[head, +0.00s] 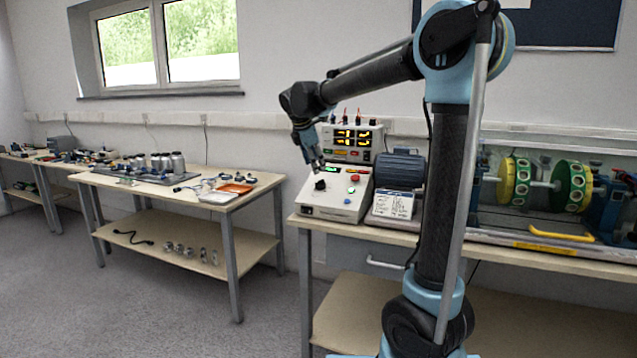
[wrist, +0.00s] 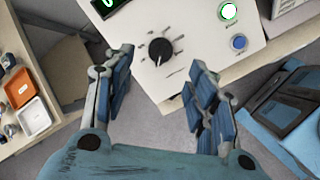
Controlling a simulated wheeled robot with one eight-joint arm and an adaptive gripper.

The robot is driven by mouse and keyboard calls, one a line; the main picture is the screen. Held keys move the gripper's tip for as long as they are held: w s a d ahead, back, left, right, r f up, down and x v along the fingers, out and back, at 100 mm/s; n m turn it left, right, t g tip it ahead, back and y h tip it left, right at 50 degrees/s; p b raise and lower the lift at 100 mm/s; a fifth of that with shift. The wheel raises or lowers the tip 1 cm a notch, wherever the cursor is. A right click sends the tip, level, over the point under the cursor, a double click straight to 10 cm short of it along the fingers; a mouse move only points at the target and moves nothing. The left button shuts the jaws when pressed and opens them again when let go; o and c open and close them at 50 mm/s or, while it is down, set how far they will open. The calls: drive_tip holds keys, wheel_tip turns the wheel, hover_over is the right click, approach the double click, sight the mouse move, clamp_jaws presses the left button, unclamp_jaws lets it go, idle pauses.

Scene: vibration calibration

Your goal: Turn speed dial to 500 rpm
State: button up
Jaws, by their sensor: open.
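The speed dial is a black knob (wrist: 160,49) with a pointer and tick marks around it, on a sloped white control panel (wrist: 190,80). In the head view the dial (head: 320,185) sits at the left of the control box (head: 338,207). My gripper (wrist: 160,78) is open and empty, its two fingers apart on either side below the dial in the wrist view. In the head view my gripper (head: 316,166) hangs just above the dial, apart from it as far as I can tell. The scale's numbers are too small to read.
A red button (head: 355,178) shows in the head view. A display unit (head: 345,143) stands behind, a motor (head: 401,169) to the right.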

sight(320, 181)
drive_tip(key=x, duration=0.8)
drive_tip(key=shift+w+d+f, duration=0.15)
drive_tip(key=shift+f, duration=0.2)
